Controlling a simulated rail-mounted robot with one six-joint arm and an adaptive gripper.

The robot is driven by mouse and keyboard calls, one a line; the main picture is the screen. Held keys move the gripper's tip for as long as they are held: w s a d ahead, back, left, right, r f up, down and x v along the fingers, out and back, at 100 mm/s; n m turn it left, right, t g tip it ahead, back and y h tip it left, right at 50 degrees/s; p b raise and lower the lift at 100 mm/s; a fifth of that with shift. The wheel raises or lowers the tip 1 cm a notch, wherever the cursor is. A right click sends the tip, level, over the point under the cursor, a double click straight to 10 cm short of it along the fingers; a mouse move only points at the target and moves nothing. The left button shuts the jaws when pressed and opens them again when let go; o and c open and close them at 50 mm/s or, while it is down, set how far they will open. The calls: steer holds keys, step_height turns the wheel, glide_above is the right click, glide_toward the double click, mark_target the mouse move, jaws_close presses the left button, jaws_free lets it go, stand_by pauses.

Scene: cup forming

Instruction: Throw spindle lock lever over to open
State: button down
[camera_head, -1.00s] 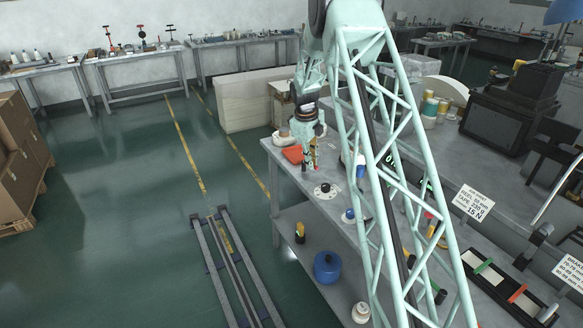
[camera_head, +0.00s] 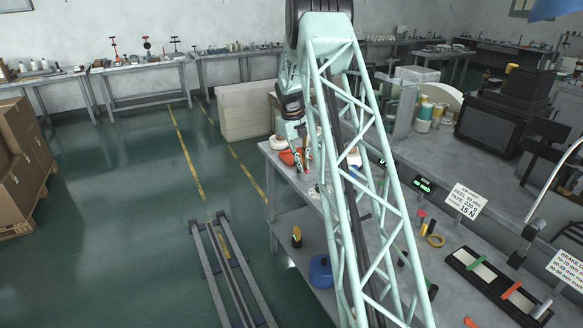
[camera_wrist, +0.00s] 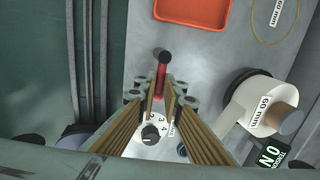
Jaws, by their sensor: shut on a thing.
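In the wrist view a red lever (camera_wrist: 161,78) with a dark round end stands between the tips of my gripper (camera_wrist: 160,92). The fingers, with brass-coloured inner pads, are shut on it. The lever's lower part is hidden between the fingers. A white dial (camera_wrist: 151,134) with a black knob and numbers shows below it, between the fingers. In the head view my gripper (camera_head: 302,165) is low over the left end of the bench (camera_head: 284,182); the lever is too small to make out there.
An orange tray (camera_wrist: 192,10) lies beyond the lever. A white reel marked 60 mm (camera_wrist: 264,104) stands to the right, near a small lit display (camera_wrist: 268,152). In the head view a blue pot (camera_head: 320,271) is on the lower shelf.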

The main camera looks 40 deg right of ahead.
stand_by(0.3)
steer(key=c, duration=2.7)
jaws_free()
steer(key=shift+c, duration=0.2)
steer(key=shift+r, duration=0.15)
step_height(320, 180, up, 11)
steer(key=a, duration=0.2)
steer(key=shift+w+a+r, duration=0.15)
steer(key=shift+w+r, duration=0.05)
steer(key=shift+w, duration=0.05)
